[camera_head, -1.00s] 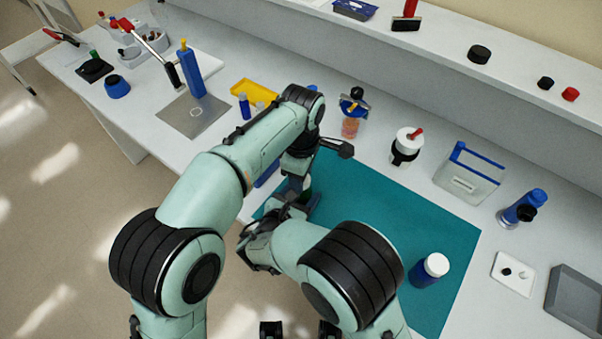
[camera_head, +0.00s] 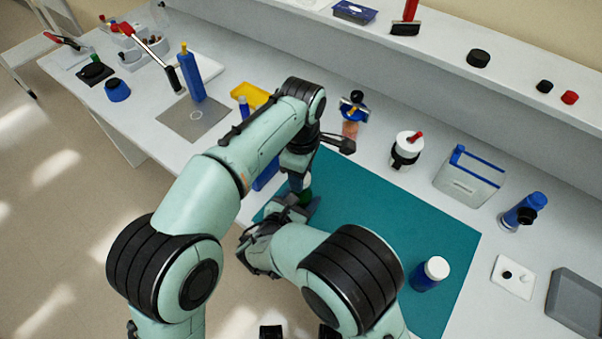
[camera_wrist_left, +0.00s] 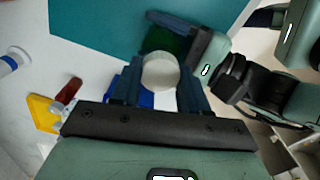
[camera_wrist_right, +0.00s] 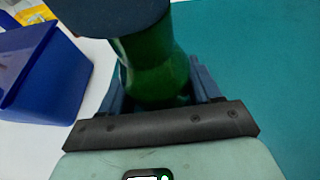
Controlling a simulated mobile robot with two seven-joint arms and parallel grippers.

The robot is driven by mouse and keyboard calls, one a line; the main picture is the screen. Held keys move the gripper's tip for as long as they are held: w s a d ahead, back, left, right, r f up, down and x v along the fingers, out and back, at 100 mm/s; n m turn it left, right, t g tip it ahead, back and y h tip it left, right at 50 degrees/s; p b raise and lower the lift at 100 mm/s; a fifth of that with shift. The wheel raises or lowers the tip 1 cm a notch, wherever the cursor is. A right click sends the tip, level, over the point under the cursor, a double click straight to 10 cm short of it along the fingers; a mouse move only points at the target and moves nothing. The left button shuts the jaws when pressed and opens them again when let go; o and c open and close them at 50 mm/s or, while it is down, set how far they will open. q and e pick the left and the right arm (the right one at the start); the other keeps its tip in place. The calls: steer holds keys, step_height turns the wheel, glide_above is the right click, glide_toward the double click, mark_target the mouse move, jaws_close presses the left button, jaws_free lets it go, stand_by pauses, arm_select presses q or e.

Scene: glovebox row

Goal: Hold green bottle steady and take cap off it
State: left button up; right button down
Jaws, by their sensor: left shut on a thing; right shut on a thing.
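The green bottle (camera_head: 305,196) is mostly hidden by my arms at the left part of the teal mat. In the right wrist view the bottle (camera_wrist_right: 155,75) is between the fingers of my right gripper (camera_wrist_right: 160,92), which is shut on it. A dark shape covers the bottle's top there. My left gripper (camera_wrist_left: 162,78) is shut on the round white cap (camera_wrist_left: 160,70), above the bottle. The green of the bottle (camera_wrist_left: 165,40) shows behind the cap, between the right gripper's fingers. I cannot tell whether cap and bottle still touch.
The teal mat (camera_head: 400,220) is mostly clear, with a blue white-capped bottle (camera_head: 428,274) at its right. A blue bin (camera_wrist_right: 45,80) stands close to the green bottle. A white jar (camera_head: 407,147) and a clear blue-rimmed box (camera_head: 468,178) stand behind the mat.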

arm_select(q)
steer(key=shift+r, duration=2.05)
arm_select(e)
steer(key=shift+c, duration=0.8)
jaws_free()
